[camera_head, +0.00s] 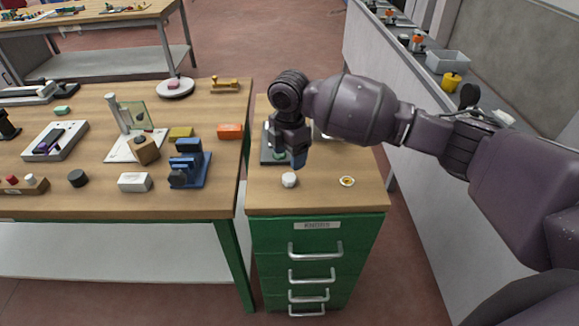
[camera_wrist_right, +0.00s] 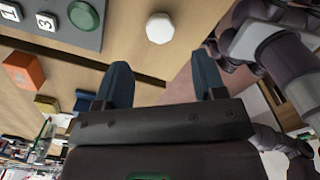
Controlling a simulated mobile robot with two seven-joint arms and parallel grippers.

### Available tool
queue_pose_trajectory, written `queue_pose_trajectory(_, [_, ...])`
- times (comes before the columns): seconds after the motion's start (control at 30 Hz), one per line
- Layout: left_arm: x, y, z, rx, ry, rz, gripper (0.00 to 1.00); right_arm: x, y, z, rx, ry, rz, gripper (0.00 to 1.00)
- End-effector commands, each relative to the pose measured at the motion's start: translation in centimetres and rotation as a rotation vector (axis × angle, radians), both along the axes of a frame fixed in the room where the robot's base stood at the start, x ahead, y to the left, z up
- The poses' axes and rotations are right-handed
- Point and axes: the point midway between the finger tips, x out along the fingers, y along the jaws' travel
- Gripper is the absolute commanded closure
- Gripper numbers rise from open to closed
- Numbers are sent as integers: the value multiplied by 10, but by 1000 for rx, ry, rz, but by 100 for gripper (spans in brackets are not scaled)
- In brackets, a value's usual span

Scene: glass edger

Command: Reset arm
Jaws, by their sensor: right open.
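My right arm comes in from the right in the head view and reaches over the green drawer cabinet (camera_head: 317,240). My right gripper (camera_head: 298,160) hangs above the cabinet's wooden top, behind a white knob-like piece (camera_head: 289,180). In the right wrist view, the two blue fingers of the right gripper (camera_wrist_right: 163,85) stand apart with nothing between them. The white piece also shows there (camera_wrist_right: 160,28), beyond the fingertips and apart from them. A grey plate with a green round button (camera_wrist_right: 85,16) lies beside it, partly hidden by my arm in the head view. My left gripper is not in view.
A small round yellow-and-white item (camera_head: 347,181) lies on the cabinet top. The workbench on the left holds an orange block (camera_head: 230,131), a blue vise-like fixture (camera_head: 189,165) and a white block (camera_head: 134,182). A narrow gap separates bench and cabinet. A grey counter stands at right.

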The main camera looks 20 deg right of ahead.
Motion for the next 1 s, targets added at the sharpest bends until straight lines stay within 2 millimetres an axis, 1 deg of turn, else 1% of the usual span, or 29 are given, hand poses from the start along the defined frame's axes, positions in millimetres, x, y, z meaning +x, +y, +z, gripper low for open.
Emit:
queue_pose_trajectory(0.03, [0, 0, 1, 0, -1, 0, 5, 0, 0, 9, -1, -1, 0, 36])
queue_pose_trajectory(0.1, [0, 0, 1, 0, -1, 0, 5, 0, 0, 19, 0, -2, 0, 36])
queue_pose_trajectory(0.2, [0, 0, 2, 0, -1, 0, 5, 0, 0, 29, 0, 0, -1, 36])
queue_pose_trajectory(0.33, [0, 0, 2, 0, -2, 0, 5, 0, 0, 35, 0, 0, -1, 36])
queue_pose_trajectory(0.47, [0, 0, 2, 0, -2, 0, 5, -1, 0, 36, 0, 1, -1, 36])
queue_pose_trajectory(0.57, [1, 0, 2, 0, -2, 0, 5, -7, 4, 28, 9, 3, -9, 36])
queue_pose_trajectory(0.67, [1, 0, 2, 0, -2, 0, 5, -21, 11, 9, 30, 2, -36, 36])
queue_pose_trajectory(0.8, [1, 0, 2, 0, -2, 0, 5, -51, 26, -23, 83, -6, -110, 36])
queue_pose_trajectory(1.0, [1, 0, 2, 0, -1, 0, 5, -94, 40, -57, 169, -26, -264, 36])
